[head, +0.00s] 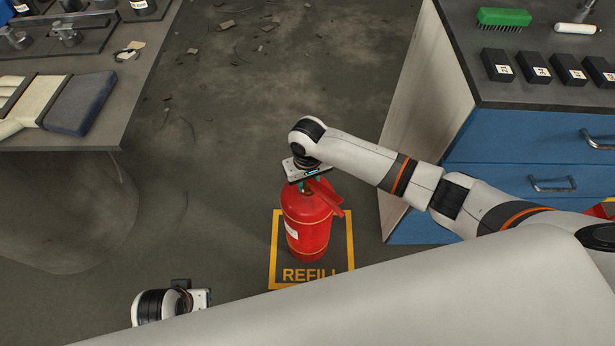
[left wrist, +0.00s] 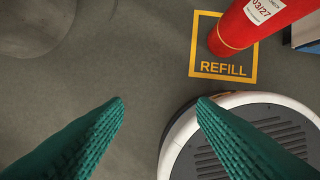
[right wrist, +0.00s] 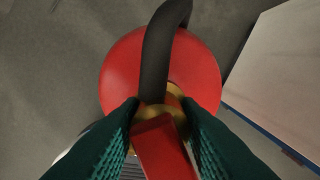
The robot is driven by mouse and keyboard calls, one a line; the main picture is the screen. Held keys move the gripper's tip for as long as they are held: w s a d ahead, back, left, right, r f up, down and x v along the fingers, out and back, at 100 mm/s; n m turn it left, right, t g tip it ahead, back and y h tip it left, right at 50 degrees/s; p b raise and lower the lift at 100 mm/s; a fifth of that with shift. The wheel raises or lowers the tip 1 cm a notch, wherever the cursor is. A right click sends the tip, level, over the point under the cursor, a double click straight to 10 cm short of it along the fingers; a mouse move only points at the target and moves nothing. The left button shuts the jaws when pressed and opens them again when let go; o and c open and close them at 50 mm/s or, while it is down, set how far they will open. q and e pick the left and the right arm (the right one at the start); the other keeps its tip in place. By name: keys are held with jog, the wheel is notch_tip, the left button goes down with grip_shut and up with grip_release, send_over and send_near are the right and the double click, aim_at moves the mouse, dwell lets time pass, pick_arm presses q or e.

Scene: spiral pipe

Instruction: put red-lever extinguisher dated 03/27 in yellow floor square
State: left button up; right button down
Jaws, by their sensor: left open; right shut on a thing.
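The red extinguisher (head: 305,228) stands upright over the yellow floor square (head: 351,240) marked REFILL. In the left wrist view, its label (left wrist: 262,8) reads 03/27, and its base is inside the outline of the square (left wrist: 194,45). I cannot tell whether the base touches the floor. My right gripper (head: 308,183) is shut on the extinguisher's top; the right wrist view shows its fingers (right wrist: 160,112) at the neck, beside the red lever (right wrist: 165,152) and black hose (right wrist: 160,45). My left gripper (left wrist: 158,100) is open and empty, apart from the extinguisher.
A blue drawer cabinet (head: 520,140) stands right of the square, with a green brush (head: 504,17) and several black labelled blocks on top. A workbench (head: 130,85) with a glove (head: 50,103) is at left. The floor between is open, with small debris.

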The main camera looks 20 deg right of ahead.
pick_arm(q)
jog(key=shift+r, duration=0.4)
pick_arm(e)
jog(key=shift+w+a+r, duration=0.2)
jog(key=shift+w+r, duration=0.15)
jog(key=c, duration=1.5)
grip_release()
jog(key=shift+s+d+f, duration=0.15)
jog(key=shift+s+f, duration=0.2)
jog(key=shift+f, duration=0.2)
jog(key=o, duration=0.4)
jog(key=shift+s+r, duration=0.1)
jog(key=shift+r, duration=0.05)
pick_arm(q)
jog(key=shift+s, duration=0.1)
pick_arm(e)
jog(key=shift+o, duration=0.2)
jog(key=shift+r, duration=0.25)
notch_tip(320, 180, up, 10)
jog(key=p, duration=0.3)
jog(key=shift+r, duration=0.2)
pick_arm(q)
jog(key=s+f, duration=0.3)
jog(key=f, duration=0.9)
jog(key=shift+a+g, duration=0.2)
jog(key=shift+g, duration=0.2)
pick_arm(e)
jog(key=shift+r, duration=0.55)
